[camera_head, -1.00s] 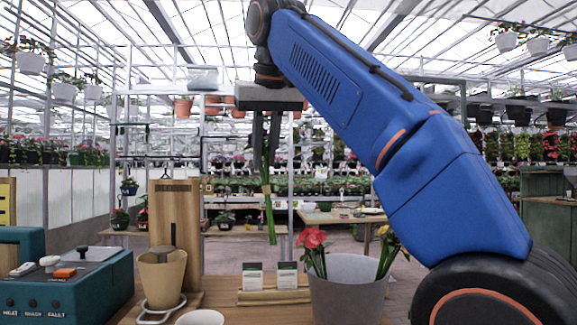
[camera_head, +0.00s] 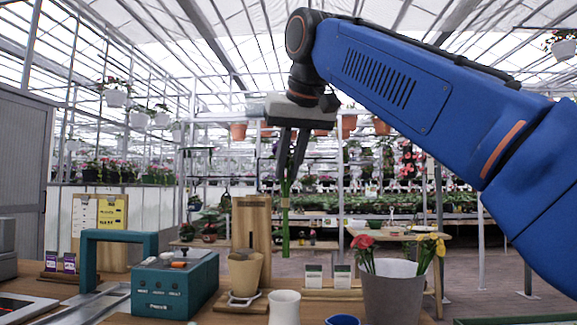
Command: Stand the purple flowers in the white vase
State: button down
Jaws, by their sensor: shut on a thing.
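My gripper (camera_head: 288,172) is raised above the counter, pointing down. It is shut on a thin bunch of green stems with a tan band, the flowers (camera_head: 286,222), which hang upright below the fingers. The purple blooms cannot be made out; they are hidden by the fingers or lost in the background. The white vase (camera_head: 285,308) stands on the counter at the bottom edge, almost directly below the stems in the picture and well apart from them. Its lower part is cut off.
A grey bucket (camera_head: 393,297) with red and yellow flowers stands right of the vase. A blue bowl (camera_head: 342,320) sits between them. Left are a tan cup (camera_head: 244,274) on a stand, a wooden board (camera_head: 251,222) and a teal machine (camera_head: 176,285). Small cards (camera_head: 314,277) stand behind.

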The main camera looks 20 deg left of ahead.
aim_at(285, 247)
jog(key=shift+s+f, duration=0.1)
jog(key=shift+s, duration=0.2)
jog(key=shift+f, duration=7.6)
jog(key=c, duration=1.6)
grip_release()
jog(key=shift+c, duration=0.2)
jog(key=v, duration=1.7)
jog(key=shift+d, duration=0.15)
